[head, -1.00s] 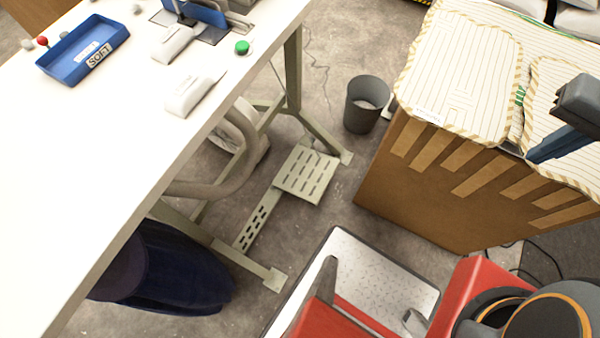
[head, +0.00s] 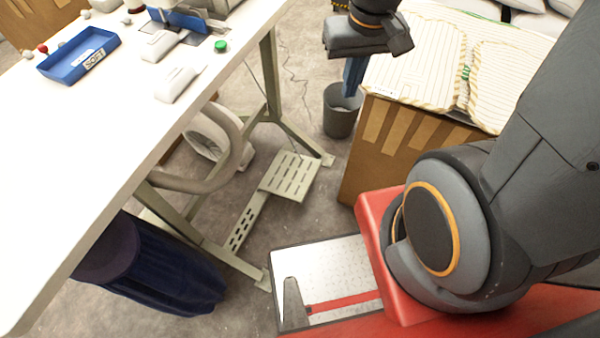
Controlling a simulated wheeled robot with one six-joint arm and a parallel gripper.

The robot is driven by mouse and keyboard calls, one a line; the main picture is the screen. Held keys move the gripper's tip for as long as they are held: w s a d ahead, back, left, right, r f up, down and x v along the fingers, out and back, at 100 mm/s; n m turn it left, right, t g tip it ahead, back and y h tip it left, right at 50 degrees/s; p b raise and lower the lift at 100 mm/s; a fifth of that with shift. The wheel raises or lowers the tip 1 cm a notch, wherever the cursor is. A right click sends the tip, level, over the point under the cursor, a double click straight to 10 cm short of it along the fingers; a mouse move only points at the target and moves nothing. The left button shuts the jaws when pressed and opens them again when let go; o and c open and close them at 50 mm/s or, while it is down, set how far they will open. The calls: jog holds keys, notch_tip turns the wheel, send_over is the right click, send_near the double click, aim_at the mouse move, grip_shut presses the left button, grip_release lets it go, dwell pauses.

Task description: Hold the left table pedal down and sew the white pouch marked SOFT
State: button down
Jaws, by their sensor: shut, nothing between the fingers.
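My gripper (head: 352,88) points down in front of the grey bin, its blue fingers together and empty. It is well to the right of the white table (head: 60,150). Two white wedge-shaped pieces that look like table pedals lie on the table, one farther back (head: 160,45) and one nearer (head: 176,84). A blue tray (head: 108,42) carries a label reading SOFT. I cannot make out a white pouch marked SOFT. A slotted floor pedal (head: 290,175) sits below the table.
A green button (head: 221,46) is on the table's edge. The grey bin (head: 341,120) stands on the floor beside a brown box (head: 375,165) topped with striped pillow covers (head: 410,65). A dark blue stool or sack (head: 150,265) is under the table.

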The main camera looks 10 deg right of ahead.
jog(key=w+a+f+n+g+b, duration=0.15)
jog(key=w+f+n+b, duration=0.45)
jog(key=f+b, duration=0.6)
jog(key=w+a+f+n+h+b, duration=0.1)
jog(key=w+a+f+n+b, duration=0.4)
jog(key=f, duration=1)
jog(key=w+a+f+n+b, duration=0.1)
jog(key=w+f+n+b, duration=0.4)
jog(key=w+f+b, duration=0.65)
jog(key=n+g+h+b, duration=0.1)
jog(key=n+b, duration=0.8)
jog(key=n, duration=0.4)
send_over(314, 173)
jog(key=w+a, duration=0.2)
jog(key=a, duration=0.1)
notch_tip(314, 173, down, 27)
jog(key=shift+f, duration=0.2)
jog(key=shift+f, duration=0.1)
jog(key=f+b, duration=0.1)
jog(key=f, duration=0.3)
jog(key=s+d+f+b, duration=0.1)
jog(key=f+b, duration=0.1)
jog(key=f, duration=0.3)
jog(key=d+f+b, duration=0.1)
jog(key=f, duration=0.3)
jog(key=shift+s+d+f+b, duration=0.15)
jog(key=shift+s+f+b, duration=0.05)
jog(key=shift+s+b, duration=0.1)
